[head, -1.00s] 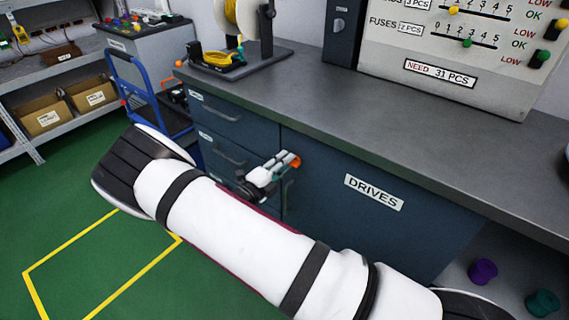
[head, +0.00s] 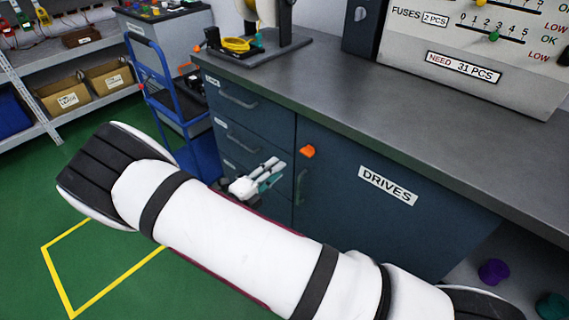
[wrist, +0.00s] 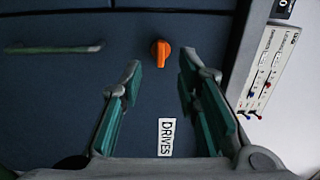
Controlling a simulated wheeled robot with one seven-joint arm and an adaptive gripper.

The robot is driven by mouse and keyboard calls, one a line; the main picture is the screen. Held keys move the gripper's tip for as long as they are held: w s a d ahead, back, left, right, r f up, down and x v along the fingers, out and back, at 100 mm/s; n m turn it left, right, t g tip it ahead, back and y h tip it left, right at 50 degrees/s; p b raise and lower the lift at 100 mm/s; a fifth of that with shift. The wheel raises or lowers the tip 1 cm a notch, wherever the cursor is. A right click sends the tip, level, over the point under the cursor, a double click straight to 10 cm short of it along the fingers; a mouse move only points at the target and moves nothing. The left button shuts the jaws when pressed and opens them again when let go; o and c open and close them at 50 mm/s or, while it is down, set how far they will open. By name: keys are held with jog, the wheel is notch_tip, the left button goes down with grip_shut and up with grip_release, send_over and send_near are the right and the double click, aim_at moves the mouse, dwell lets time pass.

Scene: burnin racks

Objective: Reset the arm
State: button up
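My gripper (head: 268,176) is in front of the dark blue cabinet, left of the DRIVES door (head: 390,215). In the wrist view my gripper (wrist: 158,75) has its two teal-padded fingers spread apart with nothing between the pads. An orange knob (head: 307,151) sits at the upper left of the DRIVES door, apart from the fingers. The knob (wrist: 160,52) also shows beyond and between the fingertips in the wrist view. The door looks shut. My white arm crosses the lower part of the head view and hides part of the cabinet.
The grey worktop (head: 370,105) runs above the cabinet. A vertical door handle (head: 300,187) stands beside my gripper, with drawers (head: 245,110) to the left. A blue cart (head: 165,95) is behind my arm. Purple (head: 494,271) and teal (head: 552,306) spools lie at lower right.

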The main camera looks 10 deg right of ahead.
jog(key=shift+s+a, duration=0.35)
jog(key=shift+a, duration=0.1)
